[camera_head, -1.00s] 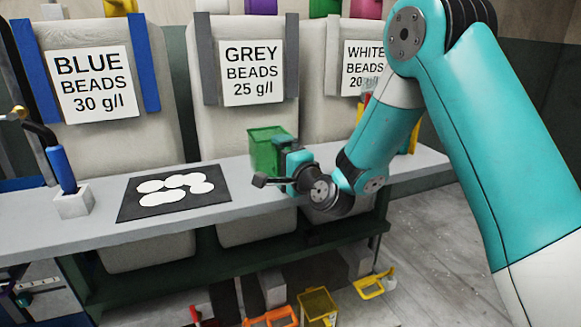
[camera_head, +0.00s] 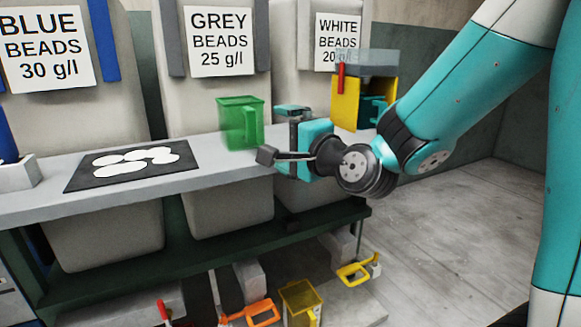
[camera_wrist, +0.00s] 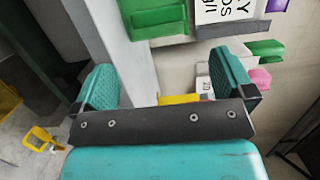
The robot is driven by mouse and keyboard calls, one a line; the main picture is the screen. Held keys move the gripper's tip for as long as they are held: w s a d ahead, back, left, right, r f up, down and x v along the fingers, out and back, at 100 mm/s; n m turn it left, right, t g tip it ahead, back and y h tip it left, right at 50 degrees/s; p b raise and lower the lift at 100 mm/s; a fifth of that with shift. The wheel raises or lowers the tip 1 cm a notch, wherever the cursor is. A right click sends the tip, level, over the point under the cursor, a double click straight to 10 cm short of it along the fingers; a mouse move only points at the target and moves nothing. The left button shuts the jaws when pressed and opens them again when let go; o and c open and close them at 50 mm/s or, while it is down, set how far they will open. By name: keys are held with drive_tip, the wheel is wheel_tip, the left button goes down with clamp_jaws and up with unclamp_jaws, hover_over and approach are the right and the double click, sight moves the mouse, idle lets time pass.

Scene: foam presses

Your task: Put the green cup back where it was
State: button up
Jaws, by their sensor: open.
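The green cup (camera_head: 240,122) is a square, see-through cup with a handle on its right side. It stands upright on the grey bench (camera_head: 215,178), below the GREY BEADS sign. My gripper (camera_head: 279,133) is just right of the cup, with its jaws apart and nothing between them. A small gap shows between the jaws and the cup. In the wrist view, my gripper (camera_wrist: 165,80) has its two teal fingers wide open, and part of the green cup (camera_wrist: 155,18) shows beyond them at the top edge.
A black mat (camera_head: 75,182) with several white discs lies left on the bench. A yellow box (camera_head: 346,103) stands behind my wrist at the right. An orange scoop (camera_head: 258,311), a yellow cup (camera_head: 300,302) and a yellow-handled scoop (camera_head: 352,275) are low down. Open floor lies right.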

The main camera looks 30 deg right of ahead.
drive_tip(key=s+a+f+n+g+y, duration=0.4)
drive_tip(key=s+a+f+n+g, duration=0.1)
drive_tip(key=s+a+n+g, duration=0.45)
drive_tip(key=s+f+n+g+h, duration=0.1)
drive_tip(key=s+n+g, duration=0.3)
drive_tip(key=s+n, duration=0.2)
drive_tip(key=s+f+n+g+h, duration=0.2)
drive_tip(key=s+n+g, duration=0.2)
drive_tip(key=s+n, duration=0.3)
drive_tip(key=s, duration=0.2)
drive_tip(key=shift+s+d+f+h, duration=0.2)
drive_tip(key=shift+s+f+h, duration=0.1)
